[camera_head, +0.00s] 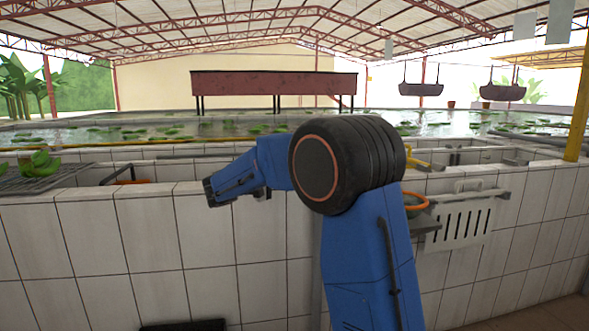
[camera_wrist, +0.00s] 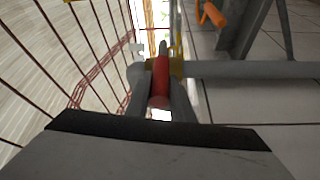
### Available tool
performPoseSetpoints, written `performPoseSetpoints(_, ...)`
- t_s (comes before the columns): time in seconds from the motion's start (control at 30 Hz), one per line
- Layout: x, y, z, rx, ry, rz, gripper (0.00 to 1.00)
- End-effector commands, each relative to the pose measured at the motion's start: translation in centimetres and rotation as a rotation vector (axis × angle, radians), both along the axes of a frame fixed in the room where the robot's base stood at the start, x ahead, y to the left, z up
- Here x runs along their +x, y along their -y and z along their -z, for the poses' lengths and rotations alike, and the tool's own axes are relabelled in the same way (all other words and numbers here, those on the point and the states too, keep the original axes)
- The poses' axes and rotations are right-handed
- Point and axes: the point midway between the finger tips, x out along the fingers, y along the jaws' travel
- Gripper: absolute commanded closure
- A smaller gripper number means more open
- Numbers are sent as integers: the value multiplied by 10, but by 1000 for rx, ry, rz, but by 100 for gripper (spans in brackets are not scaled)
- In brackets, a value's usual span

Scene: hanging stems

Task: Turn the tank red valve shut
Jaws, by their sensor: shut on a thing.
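The red valve handle (camera_wrist: 160,78) shows in the wrist view, upright in the picture between the two grey fingers of my gripper (camera_wrist: 159,88). My gripper is shut on it, with a finger along each side. A yellow part (camera_wrist: 177,68) sits just beyond the handle, beside a grey pipe (camera_wrist: 245,70) that runs right. In the head view my blue arm and its large black joint cover the middle. I cannot make out the red handle or the fingertips there.
A white-tiled tank wall (camera_head: 90,240) stands before me, with water and floating leaves behind. A white slotted rack (camera_head: 462,222) and an orange-rimmed item (camera_head: 415,201) hang right of my arm. An orange handle (camera_wrist: 211,13) shows in the wrist view.

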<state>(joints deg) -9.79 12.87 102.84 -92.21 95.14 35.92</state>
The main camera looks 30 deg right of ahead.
Motion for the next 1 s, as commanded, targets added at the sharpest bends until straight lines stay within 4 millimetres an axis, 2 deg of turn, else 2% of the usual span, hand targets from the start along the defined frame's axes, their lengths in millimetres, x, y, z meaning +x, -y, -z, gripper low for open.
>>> performPoseSetpoints(0.5, -1, 0, 4, -16, -8, 2, 100)
performPoseSetpoints(0.53, -1, 0, 4, -15, -8, 2, 72)
performPoseSetpoints(0.6, -1, 0, 4, -15, -8, 2, 61)
performPoseSetpoints(0.87, 0, 0, 3, -16, -6, 1, 61)
performPoseSetpoints(1.0, -1, -6, 3, -16, -5, 0, 61)
